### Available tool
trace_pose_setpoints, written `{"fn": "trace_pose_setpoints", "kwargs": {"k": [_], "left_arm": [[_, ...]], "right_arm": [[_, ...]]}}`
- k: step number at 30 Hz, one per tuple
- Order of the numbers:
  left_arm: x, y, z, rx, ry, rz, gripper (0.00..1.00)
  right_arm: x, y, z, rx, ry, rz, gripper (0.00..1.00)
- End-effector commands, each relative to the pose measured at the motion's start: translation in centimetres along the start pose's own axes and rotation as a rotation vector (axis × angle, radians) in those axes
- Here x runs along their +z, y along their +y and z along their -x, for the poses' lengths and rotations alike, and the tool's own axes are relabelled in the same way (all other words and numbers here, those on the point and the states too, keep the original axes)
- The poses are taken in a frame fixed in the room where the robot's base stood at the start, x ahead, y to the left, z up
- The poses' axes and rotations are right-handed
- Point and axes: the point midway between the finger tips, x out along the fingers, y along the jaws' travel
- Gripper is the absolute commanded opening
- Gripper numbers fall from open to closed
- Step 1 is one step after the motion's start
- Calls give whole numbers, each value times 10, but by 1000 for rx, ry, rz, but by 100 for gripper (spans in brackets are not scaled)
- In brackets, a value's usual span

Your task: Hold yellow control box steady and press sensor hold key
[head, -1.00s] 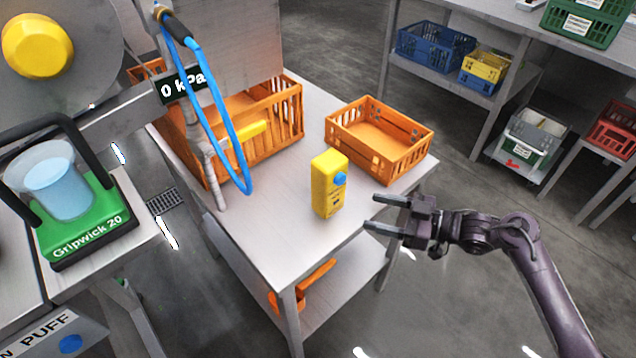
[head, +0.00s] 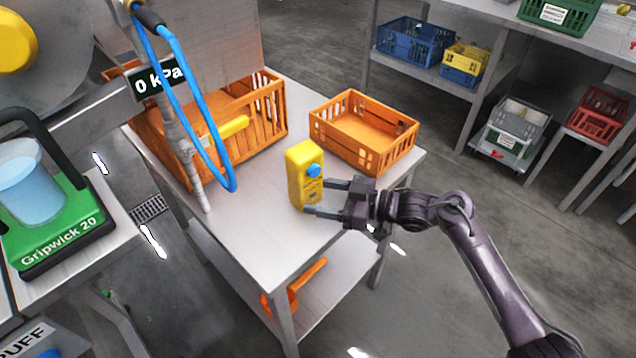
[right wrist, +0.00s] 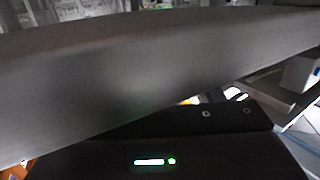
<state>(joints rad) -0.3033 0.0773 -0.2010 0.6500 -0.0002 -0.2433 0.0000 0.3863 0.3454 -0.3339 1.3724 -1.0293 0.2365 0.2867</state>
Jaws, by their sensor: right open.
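The yellow control box (head: 303,172) stands upright on the metal table (head: 262,222), near its right front edge. A round blue key (head: 314,170) sits high on its right-hand face, with small dark print below. My right gripper (head: 315,197) is open, its two fingers pointing left at the box. The fingertips are at the box's lower right side; I cannot tell whether they touch it. The right wrist view shows mostly a blurred grey surface and dark gripper housing, and the box cannot be made out there. My left gripper is out of view.
A shallow orange crate (head: 364,158) stands behind the box, and a larger orange crate (head: 268,118) is at the back left. A blue hose (head: 205,125) hangs over the table's left part. A green scale (head: 62,232) stands at far left.

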Motion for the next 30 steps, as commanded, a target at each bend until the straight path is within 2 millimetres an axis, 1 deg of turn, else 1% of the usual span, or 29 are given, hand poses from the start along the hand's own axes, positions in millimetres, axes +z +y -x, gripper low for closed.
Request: {"fn": "trace_pose_setpoints", "kwargs": {"k": [3, 10, 11, 24, 30], "left_arm": [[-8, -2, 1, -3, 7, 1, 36], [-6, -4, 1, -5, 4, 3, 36], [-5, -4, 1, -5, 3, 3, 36], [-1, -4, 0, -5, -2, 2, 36], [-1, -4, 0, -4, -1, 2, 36]], "right_arm": [[0, 0, -3, 0, 0, -1, 60], [0, 0, -3, 0, -1, -1, 60], [0, 0, -3, 0, 0, -1, 57], [0, 0, -3, 0, 0, -1, 0], [0, 0, -3, 0, 0, -1, 0]]}}
